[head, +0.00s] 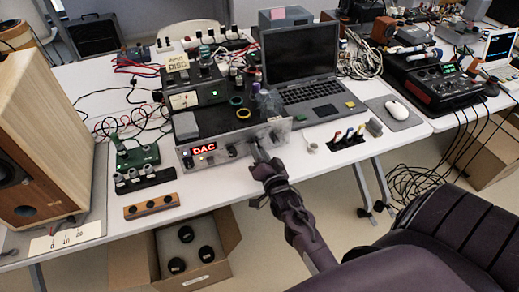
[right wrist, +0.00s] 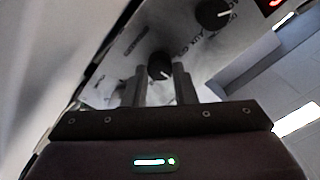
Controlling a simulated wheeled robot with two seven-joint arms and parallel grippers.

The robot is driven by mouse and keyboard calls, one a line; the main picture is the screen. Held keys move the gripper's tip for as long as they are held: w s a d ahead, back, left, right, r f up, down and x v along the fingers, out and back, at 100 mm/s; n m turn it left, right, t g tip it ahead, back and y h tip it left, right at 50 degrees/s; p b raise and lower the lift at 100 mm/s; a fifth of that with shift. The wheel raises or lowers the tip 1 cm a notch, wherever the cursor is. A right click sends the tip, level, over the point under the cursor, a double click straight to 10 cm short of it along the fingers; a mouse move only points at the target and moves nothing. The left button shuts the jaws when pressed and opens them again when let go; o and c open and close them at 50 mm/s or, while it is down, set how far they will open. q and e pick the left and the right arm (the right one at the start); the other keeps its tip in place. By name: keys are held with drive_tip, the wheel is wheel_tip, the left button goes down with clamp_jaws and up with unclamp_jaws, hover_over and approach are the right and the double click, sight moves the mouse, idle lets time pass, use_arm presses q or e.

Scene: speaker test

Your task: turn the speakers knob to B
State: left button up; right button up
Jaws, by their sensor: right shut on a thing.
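A silver amplifier (head: 215,146) with a red "DAC" display stands on the table in the head view. Its front panel has several black knobs. My right gripper (head: 259,152) reaches up to the right part of this panel. In the right wrist view its two fingers (right wrist: 160,80) are on either side of a round black knob (right wrist: 159,66) and shut on it. A light pointer mark shows on this knob. The small lettering near it is too blurred to read, so I cannot tell which setting it points to. My left gripper is not in view.
Another black knob (right wrist: 213,14) sits further along the panel. An open laptop (head: 300,70) is behind the amplifier. A wooden speaker (head: 40,140) stands at the left, and a knob strip (head: 151,206) lies at the table's front edge. An open box (head: 220,270) is below.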

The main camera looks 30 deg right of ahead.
drive_tip(key=shift+m+p, duration=0.7)
drive_tip(key=shift+m, duration=1.3)
drive_tip(key=o, duration=1)
drive_tip(key=shift+f, duration=0.1)
